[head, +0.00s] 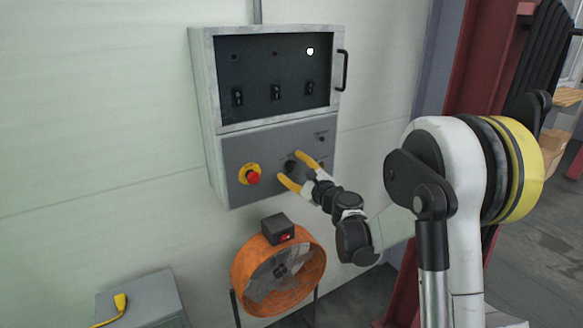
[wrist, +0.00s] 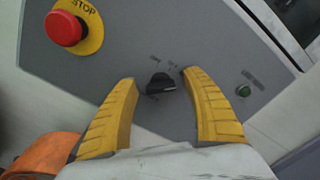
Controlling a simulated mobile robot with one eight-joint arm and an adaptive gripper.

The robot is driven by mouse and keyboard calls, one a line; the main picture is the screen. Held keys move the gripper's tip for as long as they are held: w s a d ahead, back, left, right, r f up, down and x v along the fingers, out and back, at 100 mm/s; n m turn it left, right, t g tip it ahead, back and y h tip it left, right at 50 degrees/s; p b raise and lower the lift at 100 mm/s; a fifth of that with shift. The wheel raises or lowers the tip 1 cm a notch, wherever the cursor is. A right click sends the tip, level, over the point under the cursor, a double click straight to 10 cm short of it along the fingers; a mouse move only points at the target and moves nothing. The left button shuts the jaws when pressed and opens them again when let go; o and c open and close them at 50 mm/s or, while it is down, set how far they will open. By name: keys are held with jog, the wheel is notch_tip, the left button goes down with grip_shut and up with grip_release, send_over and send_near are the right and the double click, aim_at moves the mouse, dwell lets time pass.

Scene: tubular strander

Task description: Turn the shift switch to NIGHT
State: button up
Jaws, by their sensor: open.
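The shift switch is a black rotary knob (wrist: 160,83) on the grey lower panel (head: 235,160) of the wall cabinet. Its small labels are too blurred to read, and which one it points at I cannot tell. In the head view the knob (head: 290,165) shows between my fingers. My gripper (head: 297,170) is open, its yellow fingertips close to the panel. In the wrist view the fingers (wrist: 158,78) stand on either side of the knob with gaps, not visibly touching it.
A red stop button (head: 253,177) on a yellow ring is left of the knob. A small green button (wrist: 244,91) is to the right. Above is a dark window (head: 270,75) with several switches and a handle (head: 343,70). An orange fan (head: 240,275) stands below the cabinet.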

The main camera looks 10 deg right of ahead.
jog(key=v, duration=1.1)
jog(key=shift+s, duration=0.35)
jog(key=shift+r, duration=0.1)
jog(key=s+a+n+g, duration=0.7)
jog(key=s+a+n, duration=0.2)
jog(key=s+n, duration=0.5)
jog(key=s+d+f+n+g+h, duration=0.1)
jog(key=s+n, duration=0.3)
jog(key=s, duration=0.4)
jog(key=s+d+f+n+g+h, duration=0.2)
jog(key=s+d+f+n+h, duration=0.1)
jog(key=s, duration=0.5)
jog(key=d+n+h, duration=0.1)
jog(key=n, duration=0.1)
jog(key=shift+s+d+f+n+h, duration=0.3)
jog(key=shift+s+d, duration=0.05)
